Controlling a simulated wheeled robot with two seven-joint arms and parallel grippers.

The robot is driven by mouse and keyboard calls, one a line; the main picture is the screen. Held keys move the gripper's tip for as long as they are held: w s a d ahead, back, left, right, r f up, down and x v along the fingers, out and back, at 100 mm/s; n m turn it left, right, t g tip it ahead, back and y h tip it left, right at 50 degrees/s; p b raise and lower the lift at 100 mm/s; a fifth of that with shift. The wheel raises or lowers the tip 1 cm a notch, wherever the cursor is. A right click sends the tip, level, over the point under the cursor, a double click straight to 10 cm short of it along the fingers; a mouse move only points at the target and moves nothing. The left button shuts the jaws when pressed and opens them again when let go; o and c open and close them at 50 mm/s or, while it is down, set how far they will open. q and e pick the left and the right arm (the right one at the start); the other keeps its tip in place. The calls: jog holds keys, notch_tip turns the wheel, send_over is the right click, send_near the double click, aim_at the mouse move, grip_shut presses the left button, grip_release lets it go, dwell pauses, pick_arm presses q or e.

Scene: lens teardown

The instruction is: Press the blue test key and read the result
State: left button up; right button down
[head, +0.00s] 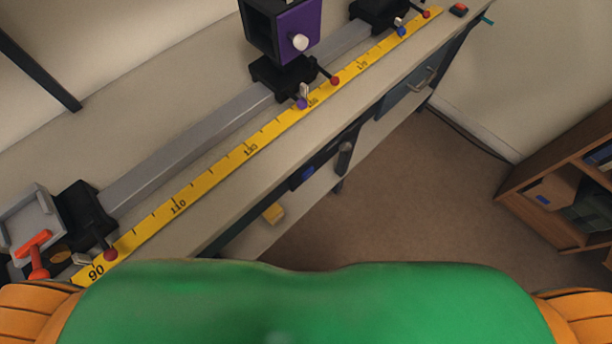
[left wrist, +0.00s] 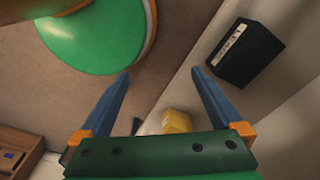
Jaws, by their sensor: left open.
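I cannot make out a blue test key for certain in either view. My right gripper is in neither view.
The bench carries a grey rail (head: 190,140) with a yellow scale (head: 215,178) and a purple-faced block (head: 297,32). Open floor (head: 410,180) lies right, before a wooden bookcase (head: 550,195).

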pick_arm(q)
jog(key=shift+w+d, duration=0.45)
jog(key=shift+d, duration=0.15)
jog(key=shift+a, duration=0.1)
grip_shut()
jog(key=shift+w, duration=0.1)
dwell(1.2)
